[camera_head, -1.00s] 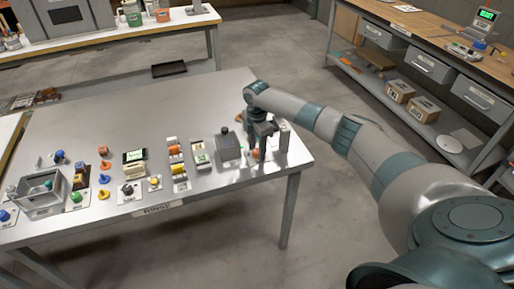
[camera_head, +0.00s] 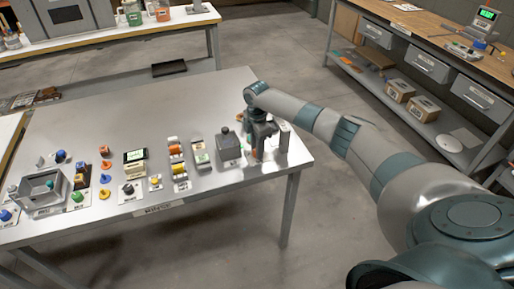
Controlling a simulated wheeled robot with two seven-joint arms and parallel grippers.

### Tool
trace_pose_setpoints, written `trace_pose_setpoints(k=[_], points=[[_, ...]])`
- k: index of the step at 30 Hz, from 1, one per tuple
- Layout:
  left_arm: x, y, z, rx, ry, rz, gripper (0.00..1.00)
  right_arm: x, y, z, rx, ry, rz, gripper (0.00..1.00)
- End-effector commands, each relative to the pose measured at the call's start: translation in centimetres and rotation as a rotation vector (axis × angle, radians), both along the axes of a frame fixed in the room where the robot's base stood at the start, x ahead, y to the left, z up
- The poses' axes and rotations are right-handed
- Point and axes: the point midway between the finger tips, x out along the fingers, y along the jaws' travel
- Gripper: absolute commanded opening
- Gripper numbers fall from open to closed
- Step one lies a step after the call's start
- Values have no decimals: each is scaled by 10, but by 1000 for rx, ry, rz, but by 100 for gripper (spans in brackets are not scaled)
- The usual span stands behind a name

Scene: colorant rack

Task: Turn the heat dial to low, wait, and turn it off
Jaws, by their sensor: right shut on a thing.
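My right gripper (camera_head: 263,147) points down at the right end of the grey metal table (camera_head: 215,105), just right of a grey box (camera_head: 229,152) with a dark knob on top. It is shut on a small orange part low at the tabletop, mostly hidden by the fingers. I cannot tell whether this part is the heat dial, or where its pointer stands. Another dial, a black knob (camera_head: 128,188) on a white plate, sits near the table's front edge, apart from the gripper. My left gripper is not in view.
A shelved workbench (camera_head: 440,45) stands at right.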

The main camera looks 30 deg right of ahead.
Motion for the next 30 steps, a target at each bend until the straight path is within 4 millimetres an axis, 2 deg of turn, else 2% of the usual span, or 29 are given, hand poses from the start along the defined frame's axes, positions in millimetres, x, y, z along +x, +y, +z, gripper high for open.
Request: trace_pose_setpoints(k=[8,21,30], points=[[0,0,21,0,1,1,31,0,0,4,1,0,-183,4],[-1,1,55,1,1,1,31,0,0,5,0,0,-592,4],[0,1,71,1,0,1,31,0,1,4,0,-1,-832,4]])
